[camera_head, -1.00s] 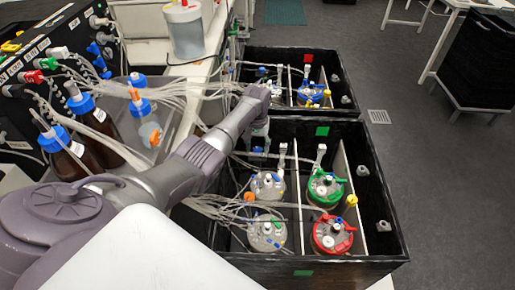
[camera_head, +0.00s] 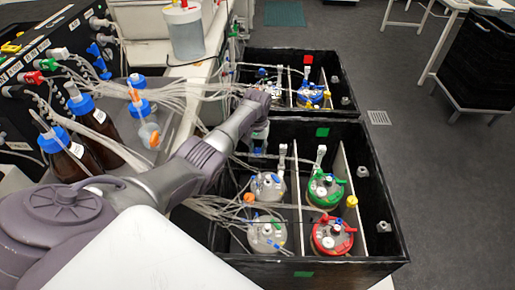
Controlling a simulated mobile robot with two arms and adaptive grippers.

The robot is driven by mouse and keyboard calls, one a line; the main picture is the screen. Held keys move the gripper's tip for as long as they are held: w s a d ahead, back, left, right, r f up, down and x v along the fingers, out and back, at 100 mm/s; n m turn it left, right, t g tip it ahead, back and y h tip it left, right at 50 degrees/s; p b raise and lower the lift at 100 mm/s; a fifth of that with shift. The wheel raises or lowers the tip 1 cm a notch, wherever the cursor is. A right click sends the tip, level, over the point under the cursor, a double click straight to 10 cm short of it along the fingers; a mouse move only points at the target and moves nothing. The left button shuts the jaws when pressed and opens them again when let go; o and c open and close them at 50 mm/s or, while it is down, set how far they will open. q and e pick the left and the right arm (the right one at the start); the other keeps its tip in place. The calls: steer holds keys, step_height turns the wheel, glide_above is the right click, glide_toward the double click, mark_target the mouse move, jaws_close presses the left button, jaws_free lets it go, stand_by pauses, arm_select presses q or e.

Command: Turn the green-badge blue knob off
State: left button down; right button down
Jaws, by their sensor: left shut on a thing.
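The box with green badges (camera_head: 322,132) is black and open-topped, in the middle right of the head view. My left arm reaches in from the left, and its gripper (camera_head: 259,140) points down at the box's far left corner. The gripper is shut on what seems to be the blue knob, which the fingers and wrist mostly hide. I cannot read the knob's angle. My right gripper is not in view.
The near box holds vessels with red (camera_head: 333,235), green (camera_head: 325,189) and pale lids, with tubes across them. A red-badge box (camera_head: 307,59) stands behind. Brown bottles (camera_head: 90,115) and a black pump rack are at left.

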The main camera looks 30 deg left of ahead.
mark_target(257, 149)
arm_select(q)
steer(key=m, duration=0.5)
steer(key=shift+m+p, duration=0.3)
steer(key=shift+p, duration=0.1)
steer(key=m, duration=0.6)
steer(key=shift+a, duration=0.1)
steer(key=m, duration=0.6)
steer(key=shift+m+b, duration=0.3)
steer(key=shift+b, duration=0.05)
steer(key=m, duration=0.5)
steer(key=shift+w+b, duration=0.1)
steer(key=shift+b, duration=0.3)
steer(key=shift+m, duration=0.4)
steer(key=c, duration=0.9)
jaws_free()
steer(key=shift+o, duration=0.2)
step_height(257, 149, up, 12)
